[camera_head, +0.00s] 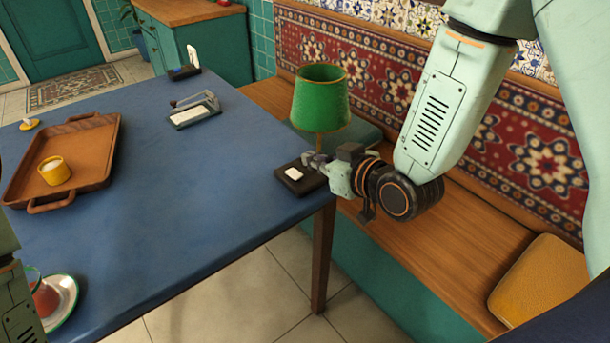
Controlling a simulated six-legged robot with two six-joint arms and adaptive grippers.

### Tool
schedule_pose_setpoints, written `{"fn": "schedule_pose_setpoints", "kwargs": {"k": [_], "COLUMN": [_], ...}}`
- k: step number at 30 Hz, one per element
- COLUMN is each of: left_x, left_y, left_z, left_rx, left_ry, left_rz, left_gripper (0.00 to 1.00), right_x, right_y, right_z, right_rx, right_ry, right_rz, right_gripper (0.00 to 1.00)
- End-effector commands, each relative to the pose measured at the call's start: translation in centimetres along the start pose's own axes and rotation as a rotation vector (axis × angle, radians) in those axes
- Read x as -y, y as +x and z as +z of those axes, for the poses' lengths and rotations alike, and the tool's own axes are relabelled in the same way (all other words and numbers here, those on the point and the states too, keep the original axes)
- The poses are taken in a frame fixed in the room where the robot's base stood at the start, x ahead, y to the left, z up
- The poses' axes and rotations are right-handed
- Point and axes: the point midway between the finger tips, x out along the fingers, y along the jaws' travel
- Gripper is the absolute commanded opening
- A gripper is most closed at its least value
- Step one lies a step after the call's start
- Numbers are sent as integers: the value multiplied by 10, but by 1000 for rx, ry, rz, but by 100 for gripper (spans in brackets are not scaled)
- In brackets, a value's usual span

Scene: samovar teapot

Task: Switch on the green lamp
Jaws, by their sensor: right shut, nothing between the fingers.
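The green lamp (320,97) has a conical shade with a thin gold rim. It stands at the right edge of the blue table, and no glow shows on the shade. A dark square block (303,186) with a white button (293,174) lies below the shade. My right gripper (309,160) is shut and empty, just beside the block and under the shade. It hides part of the block and the lower part of the lamp; I cannot tell if it touches either. Part of my left arm shows at the lower left edge; its gripper is out of view.
The blue table (190,215) is clear in the middle. A brown tray (98,137) with a yellow cup (54,171) is at left. A saucer (66,299) is at the lower left. A grey metal device (195,113) stands at the back. A wooden bench (450,240) runs along the right.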

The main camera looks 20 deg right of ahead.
Motion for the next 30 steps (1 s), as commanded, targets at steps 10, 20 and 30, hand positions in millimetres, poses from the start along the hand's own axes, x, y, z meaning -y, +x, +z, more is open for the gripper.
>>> {"fn": "schedule_pose_setpoints", "kwargs": {"k": [10, 20, 30], "left_x": [0, 0, 0], "left_y": [20, 25, 25], "left_z": [0, 0, 0], "left_rx": [0, 0, 0], "left_ry": [0, 0, 0], "left_rz": [0, 0, 0], "left_gripper": [63, 63, 63], "right_x": [1, 0, 0], "right_y": [43, 46, 46], "right_z": [25, 39, 42], "right_rx": [4, -1, 1], "right_ry": [4, 1, 2], "right_rz": [-1, 0, -1], "right_gripper": [0, 0, 0]}}
